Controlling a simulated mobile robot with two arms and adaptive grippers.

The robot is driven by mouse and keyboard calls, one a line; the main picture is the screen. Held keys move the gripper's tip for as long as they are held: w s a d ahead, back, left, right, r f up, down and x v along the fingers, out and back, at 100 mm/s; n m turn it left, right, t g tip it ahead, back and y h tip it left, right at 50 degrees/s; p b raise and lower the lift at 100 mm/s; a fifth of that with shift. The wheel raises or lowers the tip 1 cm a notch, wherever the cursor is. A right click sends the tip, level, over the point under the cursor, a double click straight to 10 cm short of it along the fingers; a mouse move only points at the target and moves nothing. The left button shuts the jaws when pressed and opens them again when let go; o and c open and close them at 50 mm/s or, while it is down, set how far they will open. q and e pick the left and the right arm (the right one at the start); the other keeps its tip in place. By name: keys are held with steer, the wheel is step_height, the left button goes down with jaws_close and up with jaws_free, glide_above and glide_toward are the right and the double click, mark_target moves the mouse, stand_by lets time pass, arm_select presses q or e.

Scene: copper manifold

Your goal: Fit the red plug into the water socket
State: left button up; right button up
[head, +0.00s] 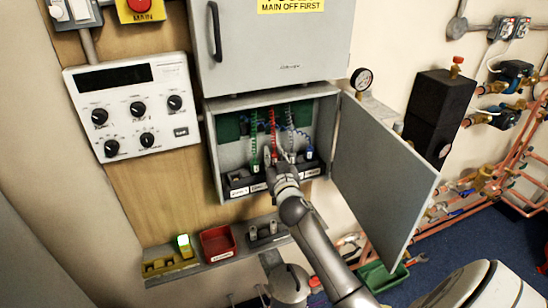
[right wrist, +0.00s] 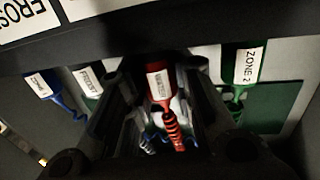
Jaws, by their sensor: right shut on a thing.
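The red plug (right wrist: 160,80), with a white label and a red coiled cord, is between the fingers of my right gripper (right wrist: 160,92). The gripper is shut on it. In the head view my right gripper (head: 272,162) is inside the open grey cabinet and hides the plug; the red cord (head: 272,122) rises behind it. In the wrist view the plug's end meets the edge of the dark socket strip (right wrist: 130,45). The water socket is hidden, so I cannot tell whether the plug is seated. My left gripper is not in view.
In the wrist view a blue plug (right wrist: 42,88), a pale plug (right wrist: 90,82) and a green plug (right wrist: 243,68) flank the red one. The cabinet door (head: 380,170) stands open on the right. A shelf with a red tray (head: 217,243) is below.

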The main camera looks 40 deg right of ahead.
steer(key=shift+f+b, duration=0.35)
steer(key=shift+f, duration=0.15)
steer(key=o, duration=1)
steer(key=shift+r, duration=0.1)
steer(key=v, duration=1.2)
steer(key=shift+s, duration=0.1)
